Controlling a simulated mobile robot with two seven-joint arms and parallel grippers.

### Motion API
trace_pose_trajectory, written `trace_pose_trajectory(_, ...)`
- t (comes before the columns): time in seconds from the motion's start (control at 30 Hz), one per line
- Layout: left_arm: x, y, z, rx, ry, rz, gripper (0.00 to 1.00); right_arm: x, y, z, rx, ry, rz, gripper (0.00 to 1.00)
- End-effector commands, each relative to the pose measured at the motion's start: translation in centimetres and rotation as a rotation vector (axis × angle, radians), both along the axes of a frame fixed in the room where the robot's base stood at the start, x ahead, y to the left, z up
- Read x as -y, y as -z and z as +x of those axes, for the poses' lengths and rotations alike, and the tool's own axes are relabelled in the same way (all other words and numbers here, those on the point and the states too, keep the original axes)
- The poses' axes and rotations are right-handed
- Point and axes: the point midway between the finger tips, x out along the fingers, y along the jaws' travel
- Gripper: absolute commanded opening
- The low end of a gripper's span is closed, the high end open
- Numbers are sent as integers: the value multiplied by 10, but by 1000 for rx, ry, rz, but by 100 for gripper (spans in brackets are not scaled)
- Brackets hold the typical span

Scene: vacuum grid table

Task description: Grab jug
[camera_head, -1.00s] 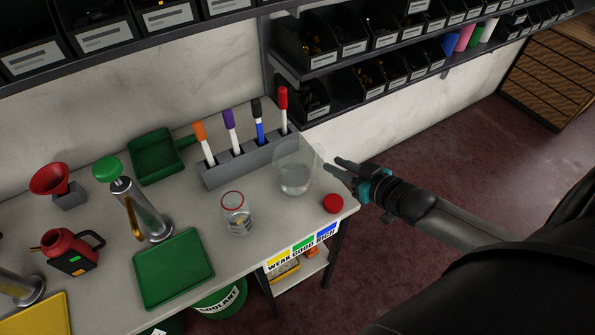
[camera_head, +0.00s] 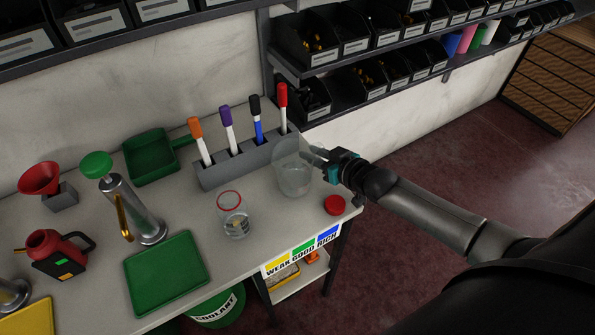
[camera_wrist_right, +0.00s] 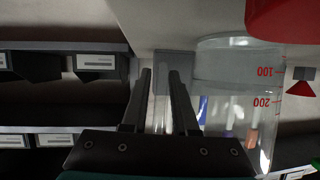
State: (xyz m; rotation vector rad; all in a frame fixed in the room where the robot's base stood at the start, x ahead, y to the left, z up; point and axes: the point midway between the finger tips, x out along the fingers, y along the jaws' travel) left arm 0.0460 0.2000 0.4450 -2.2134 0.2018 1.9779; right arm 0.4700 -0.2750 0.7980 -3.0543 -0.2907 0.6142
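The jug (camera_head: 292,178) is a clear vessel standing upright on the right part of the table, in front of the pen holder. It also shows in the right wrist view (camera_wrist_right: 240,85), upside down, with red marks 100 and 200. My right gripper (camera_head: 318,155) is at the jug's right side, near its upper part, and its fingertips overlap it in the head view. In the wrist view the two fingers (camera_wrist_right: 160,75) are apart with a narrow gap, beside the jug. Whether a clear handle lies between them is hard to see. My left gripper is not in view.
A red cap (camera_head: 334,204) lies close to the jug near the table edge. A small red-rimmed jar (camera_head: 232,222) stands left of it. The grey pen holder (camera_head: 245,160) with upright markers is behind. A green tray (camera_head: 166,272) lies at front left. Bin shelves (camera_head: 370,75) hang above.

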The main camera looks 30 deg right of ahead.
Motion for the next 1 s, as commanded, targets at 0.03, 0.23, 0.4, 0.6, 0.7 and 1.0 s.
trace_pose_trajectory(0.03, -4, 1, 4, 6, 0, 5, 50, -1, 1, 1, -1, 0, 0, 27)
trace_pose_trajectory(0.23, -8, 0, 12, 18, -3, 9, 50, -1, 1, 2, -1, 0, 0, 27)
trace_pose_trajectory(0.4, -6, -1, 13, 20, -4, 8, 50, 0, 1, 2, -1, 0, 0, 13)
trace_pose_trajectory(0.6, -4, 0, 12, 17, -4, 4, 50, 0, 1, 2, 0, 0, 0, 0)
trace_pose_trajectory(0.7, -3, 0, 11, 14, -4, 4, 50, 0, 1, 2, 0, 0, 0, 0)
trace_pose_trajectory(1.0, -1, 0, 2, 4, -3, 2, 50, 0, 1, 2, 0, 0, 0, 0)
